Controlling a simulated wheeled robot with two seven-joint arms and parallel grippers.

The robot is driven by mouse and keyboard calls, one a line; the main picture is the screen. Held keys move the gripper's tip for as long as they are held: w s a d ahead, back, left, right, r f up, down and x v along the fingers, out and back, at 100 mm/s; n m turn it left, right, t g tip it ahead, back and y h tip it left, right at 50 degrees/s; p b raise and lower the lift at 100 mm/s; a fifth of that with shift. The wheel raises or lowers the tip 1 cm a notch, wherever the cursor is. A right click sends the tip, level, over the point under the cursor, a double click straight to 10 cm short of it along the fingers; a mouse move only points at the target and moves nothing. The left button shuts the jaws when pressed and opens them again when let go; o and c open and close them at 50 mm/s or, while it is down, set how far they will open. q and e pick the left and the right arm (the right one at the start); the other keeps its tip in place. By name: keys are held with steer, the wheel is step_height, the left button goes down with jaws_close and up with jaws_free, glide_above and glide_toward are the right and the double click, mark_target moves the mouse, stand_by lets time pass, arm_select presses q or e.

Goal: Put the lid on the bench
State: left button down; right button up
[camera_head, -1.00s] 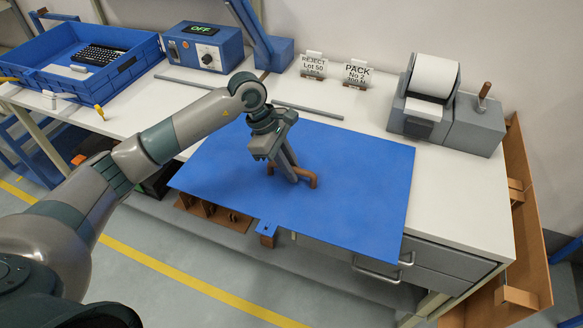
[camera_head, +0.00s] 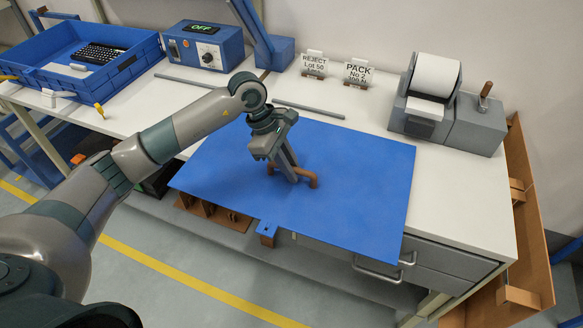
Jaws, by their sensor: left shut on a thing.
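The lid (camera_head: 360,185) is a large flat blue panel with a brown bar handle (camera_head: 311,178) near its middle. It covers the front middle of the white bench (camera_head: 459,190) and juts out past the bench's front edge. I cannot tell whether it rests on the bench top or is held a little above it. My left gripper (camera_head: 285,172) reaches down from the left and is shut on the lid's handle. My right gripper is not in view.
A blue tray (camera_head: 140,70) with a keyboard (camera_head: 98,55) stands at the back left. A blue control box (camera_head: 205,47) reads OFF. REJECT (camera_head: 314,66) and PACK (camera_head: 357,74) signs stand at the back. A label printer (camera_head: 425,95) stands right. A cardboard divider (camera_head: 213,213) shows below the lid.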

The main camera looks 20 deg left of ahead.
arm_select(q)
steer(key=shift+a+f, duration=0.1)
steer(key=shift+f, duration=0.2)
steer(key=c, duration=1.7)
jaws_free()
steer(key=shift+f, duration=0.1)
steer(key=shift+o, duration=0.2)
steer(key=shift+s+a+b, duration=0.1)
steer(key=shift+b, duration=0.25)
steer(key=shift+f, duration=0.15)
steer(key=r+p, duration=0.1)
steer(key=r, duration=0.1)
steer(key=r+p, duration=0.1)
steer(key=r, duration=0.2)
steer(key=r+p, duration=0.1)
steer(key=r, duration=0.2)
steer(key=shift+d+r, duration=0.25)
steer(key=shift+d, duration=0.05)
steer(key=shift+r, duration=0.1)
